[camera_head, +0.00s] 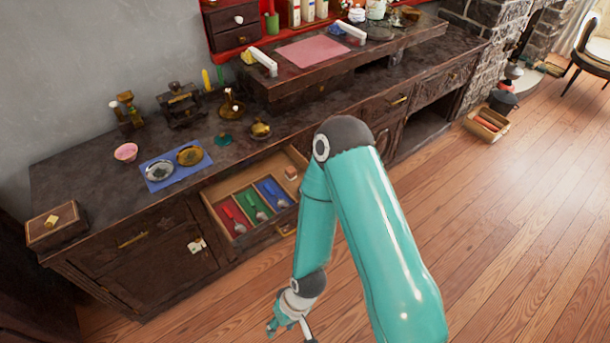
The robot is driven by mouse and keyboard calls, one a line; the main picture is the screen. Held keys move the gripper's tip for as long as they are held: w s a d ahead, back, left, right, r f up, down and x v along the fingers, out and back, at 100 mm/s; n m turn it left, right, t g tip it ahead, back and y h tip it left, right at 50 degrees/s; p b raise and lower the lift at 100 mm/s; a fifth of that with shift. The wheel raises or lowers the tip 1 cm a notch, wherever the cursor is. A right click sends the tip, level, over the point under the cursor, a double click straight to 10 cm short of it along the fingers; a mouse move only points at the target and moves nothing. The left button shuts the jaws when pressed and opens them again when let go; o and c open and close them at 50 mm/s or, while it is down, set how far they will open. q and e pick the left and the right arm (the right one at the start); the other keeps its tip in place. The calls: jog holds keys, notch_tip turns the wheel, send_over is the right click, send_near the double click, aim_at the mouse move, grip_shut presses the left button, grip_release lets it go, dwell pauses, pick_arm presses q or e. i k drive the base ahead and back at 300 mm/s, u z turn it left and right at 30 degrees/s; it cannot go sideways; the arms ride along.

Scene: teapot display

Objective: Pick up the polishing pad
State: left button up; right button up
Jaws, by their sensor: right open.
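A small pinkish-brown block (291,173), which looks like the polishing pad, lies in the right rear part of the open drawer (277,164). It is small in the view, so I cannot be sure what it is. My right gripper (291,334) is open, low in front of the cabinet near the bottom edge of the picture. It is well apart from the drawer and the block. No object shows between its fingers. My left gripper is not in view.
Red, green and blue compartments (270,193) with tools fill the left of the drawer. A blue mat (178,176) with two round dishes lies on the worktop above. A raised shelf (350,53) stands behind. A crate (488,122) sits on the floor, which is otherwise mostly clear.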

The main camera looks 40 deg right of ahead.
aim_at(291, 172)
jog(key=u, duration=1.75)
jog(key=i, duration=0.1)
jog(key=z, duration=3.3)
jog(key=i, duration=0.3)
jog(key=u, duration=0.6)
jog(key=k, duration=0.8)
jog(key=z, duration=0.15)
jog(key=i, duration=1.35)
jog(key=u, duration=0.05)
